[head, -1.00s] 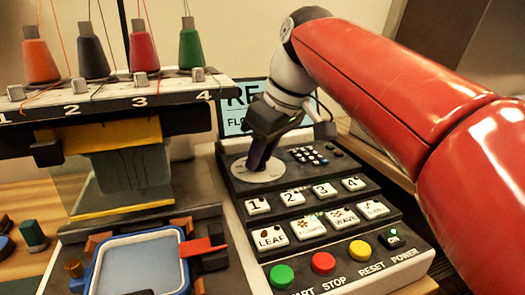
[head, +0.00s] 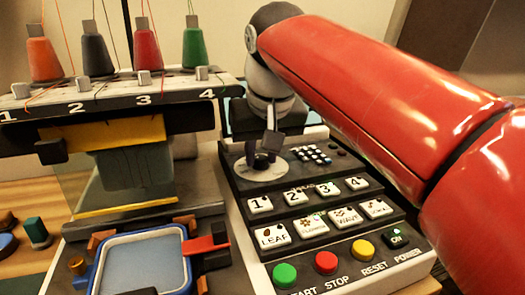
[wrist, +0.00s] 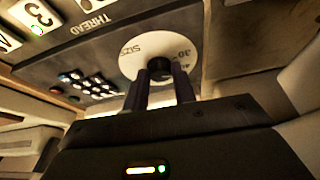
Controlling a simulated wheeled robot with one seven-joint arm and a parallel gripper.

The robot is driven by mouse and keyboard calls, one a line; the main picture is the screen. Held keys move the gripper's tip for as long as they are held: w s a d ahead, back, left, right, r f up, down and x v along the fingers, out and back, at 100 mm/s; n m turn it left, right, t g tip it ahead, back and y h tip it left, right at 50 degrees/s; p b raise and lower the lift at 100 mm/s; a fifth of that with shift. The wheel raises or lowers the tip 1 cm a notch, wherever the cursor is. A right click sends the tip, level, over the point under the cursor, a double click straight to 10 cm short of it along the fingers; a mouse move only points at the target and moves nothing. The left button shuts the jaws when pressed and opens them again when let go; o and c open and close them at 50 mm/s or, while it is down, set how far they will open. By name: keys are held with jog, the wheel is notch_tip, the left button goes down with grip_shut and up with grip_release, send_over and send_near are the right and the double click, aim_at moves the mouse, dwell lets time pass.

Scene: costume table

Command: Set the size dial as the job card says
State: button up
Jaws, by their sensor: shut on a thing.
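The size dial (head: 275,173) is a pale disc with a small dark knob on the back left of the control panel. My gripper (head: 262,156) points down at it, with one finger on each side of the knob. In the wrist view the fingers (wrist: 163,90) are shut on the dark knob (wrist: 159,66) in the middle of the disc (wrist: 133,52). The word SIZE and a number that looks like 10 or 30 show on the disc. The pointer setting is not readable. The job card's text is hidden behind my arm.
The panel has number keys (head: 291,197), pattern keys (head: 314,228) and green START (head: 285,274), red STOP (head: 326,262) and yellow RESET (head: 363,249) buttons. The embroidery machine (head: 130,165) with thread cones and a blue hoop (head: 187,270) stands close on the left.

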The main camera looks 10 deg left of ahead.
dwell(0.4)
jog(key=o, duration=1)
jog(key=shift+s+r, duration=0.1)
jog(key=shift+r, duration=0.1)
jog(key=s+d, duration=0.2)
jog(key=s, duration=0.1)
jog(key=s+d+b, duration=0.1)
jog(key=s, duration=0.3)
jog(key=s+d+b, duration=0.1)
jog(key=s+d, duration=0.1)
jog(key=s, duration=0.2)
jog(key=shift+d+r, duration=0.3)
jog(key=shift+r, duration=0.05)
